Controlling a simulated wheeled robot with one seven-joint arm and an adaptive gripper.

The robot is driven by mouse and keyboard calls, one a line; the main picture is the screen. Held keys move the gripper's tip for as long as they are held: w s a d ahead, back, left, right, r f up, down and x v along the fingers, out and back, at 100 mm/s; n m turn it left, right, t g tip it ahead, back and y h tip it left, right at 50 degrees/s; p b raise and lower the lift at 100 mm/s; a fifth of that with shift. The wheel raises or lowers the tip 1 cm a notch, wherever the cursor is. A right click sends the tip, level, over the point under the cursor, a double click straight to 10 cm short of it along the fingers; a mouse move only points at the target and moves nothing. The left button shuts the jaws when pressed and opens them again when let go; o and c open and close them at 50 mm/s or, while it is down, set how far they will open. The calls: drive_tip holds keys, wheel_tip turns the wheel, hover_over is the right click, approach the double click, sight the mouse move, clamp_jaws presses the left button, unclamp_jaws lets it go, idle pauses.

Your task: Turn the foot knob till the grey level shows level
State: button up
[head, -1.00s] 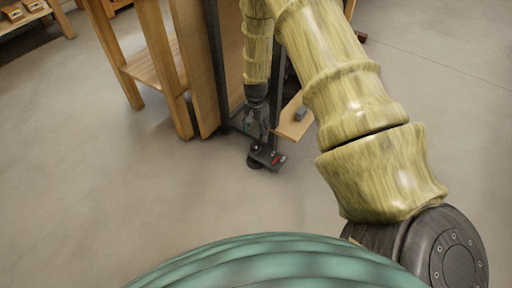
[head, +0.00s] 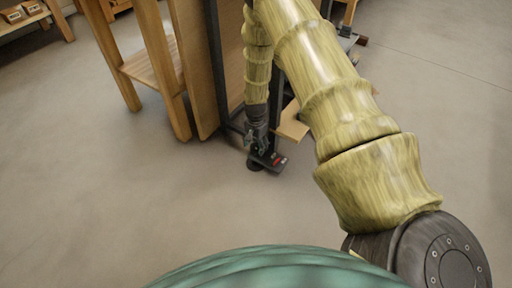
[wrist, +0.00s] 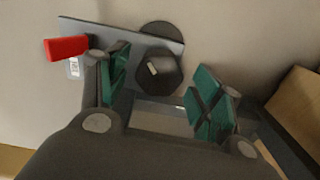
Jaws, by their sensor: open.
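The foot knob (wrist: 170,80) is dark and many-sided with a pale mark on its face. It sits on a grey plate (wrist: 90,32) in the wrist view. My gripper (wrist: 160,84) is open, its two green-padded fingers standing apart to the left and right of the knob; I cannot tell if they touch it. In the head view my gripper (head: 257,141) is low, just over the small dark plate (head: 268,163) at the foot of the frame. The grey level does not show now; my arm covers part of the wooden board where a grey block lay.
A red handle (wrist: 67,47) sticks out at the left end of the plate. A dark round foot (wrist: 162,30) shows behind it. The wooden board (head: 292,124) and a dark upright (head: 214,70) are close by. A wooden table (head: 150,68) stands left. Open floor lies in front.

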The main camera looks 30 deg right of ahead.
drive_tip(key=shift+f, duration=0.1)
drive_tip(key=shift+c, duration=0.2)
drive_tip(key=c, duration=1)
drive_tip(key=shift+p, duration=0.4)
drive_tip(key=m+p, duration=0.1)
drive_tip(key=p, duration=0.1)
drive_tip(key=m+p, duration=0.1)
drive_tip(key=shift+r+m+p, duration=0.3)
drive_tip(key=shift+r+p, duration=0.05)
drive_tip(key=shift+p, duration=0.05)
drive_tip(key=m+p, duration=0.2)
drive_tip(key=p, duration=0.1)
drive_tip(key=shift+m, duration=0.3)
drive_tip(key=m+p, duration=0.2)
drive_tip(key=m, duration=0.1)
drive_tip(key=shift+f+m+p, duration=0.15)
drive_tip(key=shift+m+p, duration=0.15)
drive_tip(key=shift+p, duration=0.1)
drive_tip(key=shift+f+m+p, duration=0.1)
drive_tip(key=shift+m+p, duration=0.75)
drive_tip(key=shift+m, duration=1.05)
drive_tip(key=shift+w, duration=0.1)
